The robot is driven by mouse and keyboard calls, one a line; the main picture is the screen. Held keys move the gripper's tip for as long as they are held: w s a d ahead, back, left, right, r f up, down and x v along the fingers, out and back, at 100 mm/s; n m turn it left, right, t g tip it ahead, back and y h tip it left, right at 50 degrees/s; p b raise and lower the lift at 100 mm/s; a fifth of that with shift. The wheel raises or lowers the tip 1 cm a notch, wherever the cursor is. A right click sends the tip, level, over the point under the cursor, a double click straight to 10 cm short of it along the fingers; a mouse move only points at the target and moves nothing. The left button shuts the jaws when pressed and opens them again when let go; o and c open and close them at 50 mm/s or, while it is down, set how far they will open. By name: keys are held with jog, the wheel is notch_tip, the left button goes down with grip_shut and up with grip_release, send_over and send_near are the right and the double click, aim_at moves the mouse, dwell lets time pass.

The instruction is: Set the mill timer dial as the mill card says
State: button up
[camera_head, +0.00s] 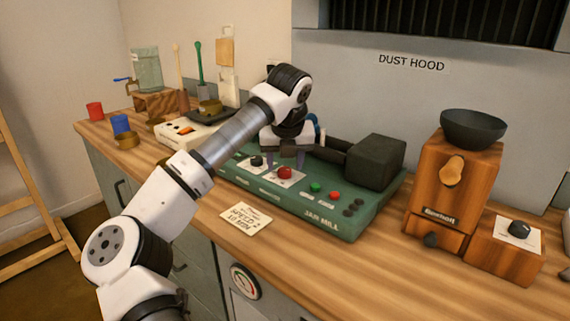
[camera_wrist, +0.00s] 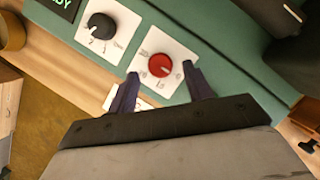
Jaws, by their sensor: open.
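The green jar mill (camera_head: 315,205) stands on the wooden counter. Its front panel carries a black dial (camera_head: 256,161) and a red dial (camera_head: 285,173), each on a white scale plate. In the wrist view the black dial (camera_wrist: 102,26) is at upper left, and the red dial (camera_wrist: 159,66) lies between and just beyond the fingertips. My gripper (camera_wrist: 158,82) is open above the panel, its fingers either side of the red dial; contact cannot be told. The mill card (camera_head: 245,219) lies on the counter in front of the mill; its writing is too small to read.
A wooden grinder with a dark bowl (camera_head: 473,128) and a wooden box with a black knob (camera_head: 519,230) stand right of the mill. A white device (camera_head: 190,133), cups (camera_head: 95,110) and tools stand left. The front counter strip is mostly clear.

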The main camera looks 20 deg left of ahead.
jog(key=shift+x, duration=0.95)
jog(key=shift+c, duration=0.2)
jog(key=c, duration=0.9)
